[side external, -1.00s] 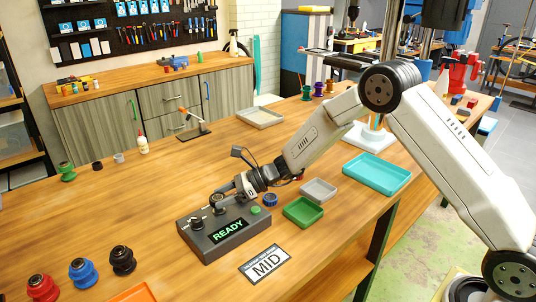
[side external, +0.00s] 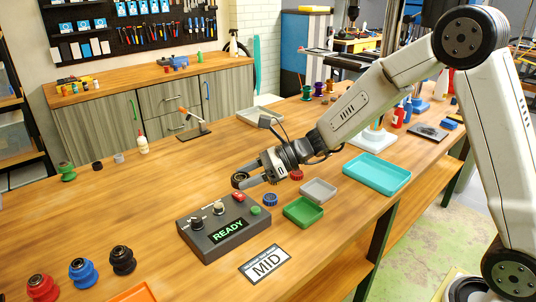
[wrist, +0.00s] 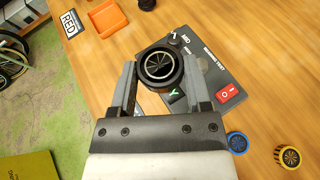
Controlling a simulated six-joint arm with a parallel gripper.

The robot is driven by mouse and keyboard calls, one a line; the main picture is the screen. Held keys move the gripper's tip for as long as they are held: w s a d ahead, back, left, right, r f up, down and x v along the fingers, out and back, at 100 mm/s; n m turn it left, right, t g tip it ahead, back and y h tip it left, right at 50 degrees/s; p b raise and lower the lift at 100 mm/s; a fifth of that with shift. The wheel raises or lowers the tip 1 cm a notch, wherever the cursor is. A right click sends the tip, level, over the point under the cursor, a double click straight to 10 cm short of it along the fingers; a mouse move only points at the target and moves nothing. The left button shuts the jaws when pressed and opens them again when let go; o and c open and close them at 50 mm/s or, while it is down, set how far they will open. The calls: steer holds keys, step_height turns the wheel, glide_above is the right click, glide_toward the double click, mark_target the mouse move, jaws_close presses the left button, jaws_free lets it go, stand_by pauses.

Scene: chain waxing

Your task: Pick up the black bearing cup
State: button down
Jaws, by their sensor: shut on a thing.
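The black bearing cup (wrist: 160,66), a round black piece with silvery rings on its face, sits between the two fingers of my gripper (wrist: 158,76) in the wrist view. In the side view my gripper (side external: 249,180) is shut on it, and the cup (side external: 239,180) shows as a small dark piece at the fingertips. It is held in the air above and behind the grey tester box (side external: 225,235), which reads READY. The underside of the cup is mostly hidden by the fingers.
Small blue (side external: 270,199) and red (side external: 296,175) cups stand right of the box. Green (side external: 303,212), grey (side external: 319,191) and teal (side external: 377,173) trays lie further right. Red (side external: 42,288), blue (side external: 83,272) and black (side external: 123,260) hubs stand front left.

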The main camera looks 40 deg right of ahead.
steer(key=shift+s+d+r, duration=0.15)
steer(key=shift+s+r, duration=0.25)
steer(key=shift+s, duration=0.5)
steer(key=shift+s+d+r, duration=0.2)
steer(key=shift+s+r, duration=0.15)
steer(key=shift+s, duration=0.55)
steer(key=shift+s+d+r, duration=0.15)
steer(key=shift+s+r, duration=0.25)
steer(key=shift+s, duration=0.5)
steer(key=w+d+m+t+h, duration=0.2)
steer(key=d+m+t+h, duration=0.4)
steer(key=d, duration=0.4)
steer(key=shift+w+d+r+m+h, duration=0.15)
steer(key=shift+w+d+m+h, duration=0.2)
steer(key=shift+m+h, duration=0.8)
steer(key=shift+m+y, duration=0.25)
